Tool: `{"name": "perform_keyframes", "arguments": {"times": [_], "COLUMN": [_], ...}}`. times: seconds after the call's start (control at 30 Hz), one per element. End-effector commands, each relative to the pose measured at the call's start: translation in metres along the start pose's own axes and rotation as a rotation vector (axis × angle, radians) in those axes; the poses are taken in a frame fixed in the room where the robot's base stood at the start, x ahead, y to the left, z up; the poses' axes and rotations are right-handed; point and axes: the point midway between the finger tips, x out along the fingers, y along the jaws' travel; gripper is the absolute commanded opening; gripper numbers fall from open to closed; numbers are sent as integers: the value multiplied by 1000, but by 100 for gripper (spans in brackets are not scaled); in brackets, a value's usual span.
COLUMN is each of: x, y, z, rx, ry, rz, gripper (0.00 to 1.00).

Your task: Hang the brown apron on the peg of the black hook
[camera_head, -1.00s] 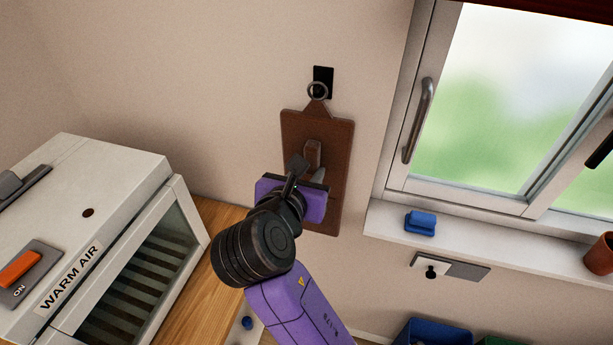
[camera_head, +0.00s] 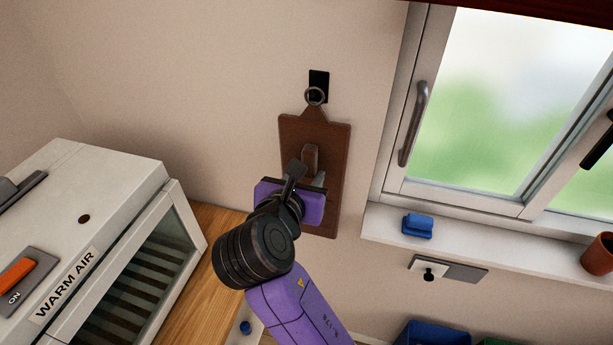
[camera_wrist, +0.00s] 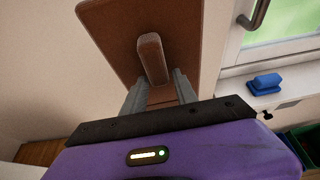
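The brown apron (camera_head: 328,190) is a stiff flat panel with a pointed top and a metal ring (camera_head: 315,96). It hangs upright and slightly tilted near the wall. The ring overlaps the lower part of the black hook (camera_head: 319,78); the peg is hidden, so I cannot tell whether the ring is around it. A brown block handle (camera_head: 310,157) stands out from the apron. My gripper (camera_wrist: 160,82) has its grey fingers on both sides of the handle's near end (camera_wrist: 152,58), seemingly shut on it. My gripper hides the apron's lower left in the head view.
A white warm-air cabinet (camera_head: 90,185) stands on a wooden counter (camera_head: 190,275) at left. A window (camera_head: 500,110) is at right. Its sill (camera_head: 378,222) bears a blue object (camera_head: 417,225) and a terracotta pot (camera_head: 598,256). The wall left of the hook is clear.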

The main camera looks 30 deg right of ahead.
Motion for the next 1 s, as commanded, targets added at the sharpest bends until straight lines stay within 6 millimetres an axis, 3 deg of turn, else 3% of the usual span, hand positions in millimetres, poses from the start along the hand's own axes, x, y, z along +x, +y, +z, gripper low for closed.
{"name": "perform_keyframes", "arguments": {"times": [0.07,0.43,0.8,1.0], "x": [0,-4,-59,-76], "y": [0,0,1,0], "z": [0,-1,-1,0], "rx": [0,-1,0,1], "ry": [0,1,0,0], "rz": [0,0,3,1], "gripper": [50,50,50,50]}}
